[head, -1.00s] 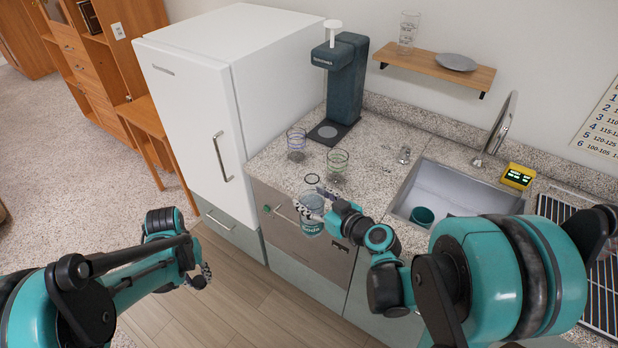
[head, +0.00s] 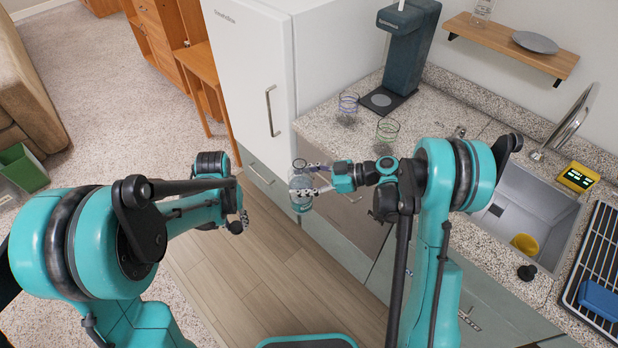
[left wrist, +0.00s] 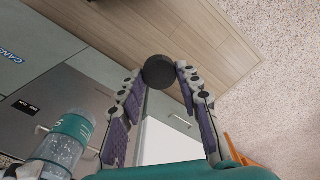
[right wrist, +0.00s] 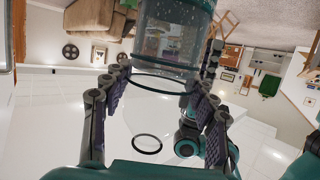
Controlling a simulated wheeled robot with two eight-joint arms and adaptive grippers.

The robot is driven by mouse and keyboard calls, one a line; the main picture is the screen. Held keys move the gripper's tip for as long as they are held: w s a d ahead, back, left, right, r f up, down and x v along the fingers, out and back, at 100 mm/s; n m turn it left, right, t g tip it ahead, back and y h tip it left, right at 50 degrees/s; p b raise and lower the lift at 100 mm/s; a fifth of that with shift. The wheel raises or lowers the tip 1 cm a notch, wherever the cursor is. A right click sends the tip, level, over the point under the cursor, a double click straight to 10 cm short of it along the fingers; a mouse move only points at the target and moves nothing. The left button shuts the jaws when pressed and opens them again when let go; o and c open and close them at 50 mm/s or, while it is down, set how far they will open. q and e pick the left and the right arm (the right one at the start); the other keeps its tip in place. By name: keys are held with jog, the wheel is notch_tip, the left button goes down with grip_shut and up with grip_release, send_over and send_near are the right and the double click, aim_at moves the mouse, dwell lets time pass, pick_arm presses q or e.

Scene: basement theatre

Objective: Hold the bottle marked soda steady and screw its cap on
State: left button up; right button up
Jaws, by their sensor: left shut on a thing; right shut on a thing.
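The clear soda bottle (head: 301,196) with a teal label is upright in the air in front of the counter cabinets. My right gripper (head: 312,180) is shut on it from the right. The right wrist view shows the clear bottle (right wrist: 172,45) between the fingers and a dark ring (right wrist: 147,143) at its open mouth. The bottle (left wrist: 62,145) is also at the left of the left wrist view. My left gripper (head: 240,222) is shut on a round black cap (left wrist: 160,72), held at the fingertips. The cap is left of the bottle and apart from it.
The counter (head: 345,140) carries a drink dispenser (head: 407,50) and two striped glasses (head: 348,106). A sink (head: 530,215) with a yellow item (head: 525,243) is at right. The white fridge (head: 255,70) stands behind. The floor (head: 270,290) below the grippers is clear.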

pick_arm(q)
jog(key=w+d+r, duration=0.8)
jog(key=d+r, duration=0.1)
jog(key=r, duration=0.2)
notch_tip(320, 180, up, 13)
send_over(299, 158)
jog(key=shift+r, duration=0.15)
jog(key=shift+f, duration=2.05)
jog(key=shift+f+n, duration=0.1)
jog(key=shift+n, duration=0.2)
jog(key=shift+f, duration=0.75)
jog(key=shift+f, duration=0.55)
